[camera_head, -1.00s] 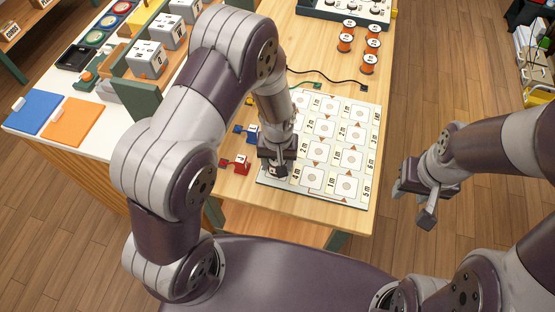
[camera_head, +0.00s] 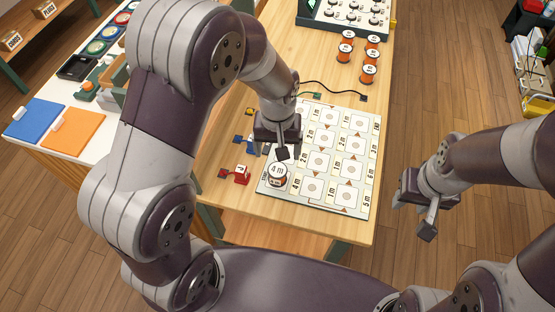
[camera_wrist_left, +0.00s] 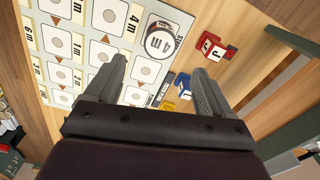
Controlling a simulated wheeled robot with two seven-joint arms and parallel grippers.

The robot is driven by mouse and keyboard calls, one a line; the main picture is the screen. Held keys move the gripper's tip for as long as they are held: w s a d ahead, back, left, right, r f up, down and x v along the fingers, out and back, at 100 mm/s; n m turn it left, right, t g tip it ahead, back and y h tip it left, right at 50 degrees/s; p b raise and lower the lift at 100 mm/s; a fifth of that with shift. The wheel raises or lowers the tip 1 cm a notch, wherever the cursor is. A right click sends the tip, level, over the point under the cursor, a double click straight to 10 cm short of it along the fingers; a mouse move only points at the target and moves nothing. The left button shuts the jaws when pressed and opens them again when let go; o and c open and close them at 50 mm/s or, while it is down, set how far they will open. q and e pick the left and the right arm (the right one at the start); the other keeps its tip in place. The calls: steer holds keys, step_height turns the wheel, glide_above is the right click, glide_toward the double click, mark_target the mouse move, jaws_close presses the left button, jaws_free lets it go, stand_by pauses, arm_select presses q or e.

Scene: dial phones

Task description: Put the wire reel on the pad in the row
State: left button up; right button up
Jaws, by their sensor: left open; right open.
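A wire reel with a white "4 m" top (camera_head: 278,171) stands upright on the near-left corner of the white board of pads (camera_head: 336,200). It also shows in the left wrist view (camera_wrist_left: 159,42), beside the "4 m" label and the board's edge label. My left gripper (camera_head: 282,152) is just beyond the reel, apart from it. In the left wrist view the two fingers (camera_wrist_left: 156,88) are spread with nothing between them. My right gripper (camera_head: 417,217) hangs open and empty over the floor, right of the table.
Several orange reels (camera_head: 369,75) stand at the table's far right. A red block (camera_head: 242,175), also in the left wrist view (camera_wrist_left: 211,46), and a blue block (camera_wrist_left: 182,84) lie left of the board. Black and green leads end behind the board.

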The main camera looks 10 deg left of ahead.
arm_select(q)
steer(key=s+a+r+m+t, duration=0.1)
steer(key=s+a+r+m, duration=0.1)
steer(key=s+a+r, duration=0.2)
steer(key=s+a, duration=0.3)
steer(key=s, duration=0.1)
steer(key=shift+s+a+r, duration=0.15)
steer(key=shift+s+r, duration=0.25)
